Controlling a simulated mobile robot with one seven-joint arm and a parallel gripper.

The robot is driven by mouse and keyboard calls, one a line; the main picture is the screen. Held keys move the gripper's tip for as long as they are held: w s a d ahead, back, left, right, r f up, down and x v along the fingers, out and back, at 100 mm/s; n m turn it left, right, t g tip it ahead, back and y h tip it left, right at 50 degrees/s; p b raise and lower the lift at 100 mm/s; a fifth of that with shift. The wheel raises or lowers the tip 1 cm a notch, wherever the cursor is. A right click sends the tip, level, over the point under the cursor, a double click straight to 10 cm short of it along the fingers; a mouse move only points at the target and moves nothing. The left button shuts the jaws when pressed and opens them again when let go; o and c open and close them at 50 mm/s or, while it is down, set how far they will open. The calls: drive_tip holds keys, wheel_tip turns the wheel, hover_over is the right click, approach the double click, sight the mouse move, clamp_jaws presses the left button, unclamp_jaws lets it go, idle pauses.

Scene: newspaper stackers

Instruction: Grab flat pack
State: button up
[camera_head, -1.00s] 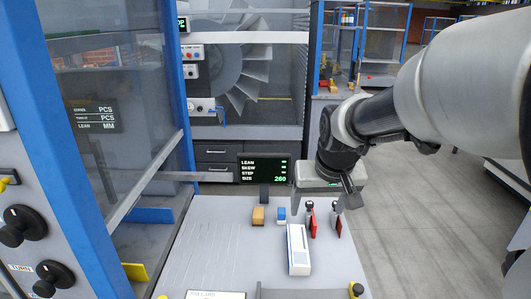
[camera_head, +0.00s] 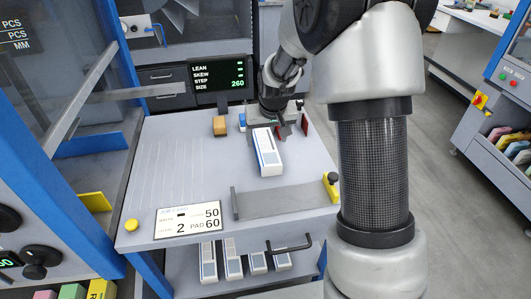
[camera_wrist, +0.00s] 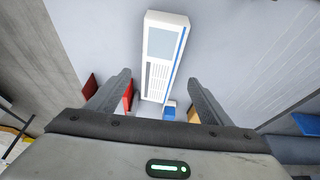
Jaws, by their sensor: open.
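A long white pack (camera_head: 266,152) with grey panels and a blue stripe lies on the grey table (camera_head: 175,175); I take it for the flat pack. In the wrist view the pack (camera_wrist: 164,50) runs between my two fingers and on beyond their tips. My gripper (camera_wrist: 159,77) is open, with a finger on either side of the pack's near part and visible gaps between. In the head view my gripper (camera_head: 268,124) is low at the pack's far end, its fingertips partly hidden. I cannot tell its exact height above the table.
A tan block (camera_head: 219,126), a small blue-and-white item (camera_head: 242,122) and red items (camera_head: 304,122) stand near the gripper. A screen (camera_head: 218,78) is behind. A job card (camera_head: 188,219) and grey strip (camera_head: 285,201) lie in front. Several white packs (camera_head: 231,258) are on the lower shelf.

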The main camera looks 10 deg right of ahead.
sight(266, 146)
drive_tip(key=b+x, duration=0.1)
drive_tip(key=x, duration=0.4)
drive_tip(key=shift+w+d+f+b, duration=0.1)
drive_tip(key=shift+w+f+b, duration=0.05)
drive_tip(key=shift+f+b, duration=0.2)
drive_tip(key=shift+r, duration=0.1)
drive_tip(key=c, duration=1.4)
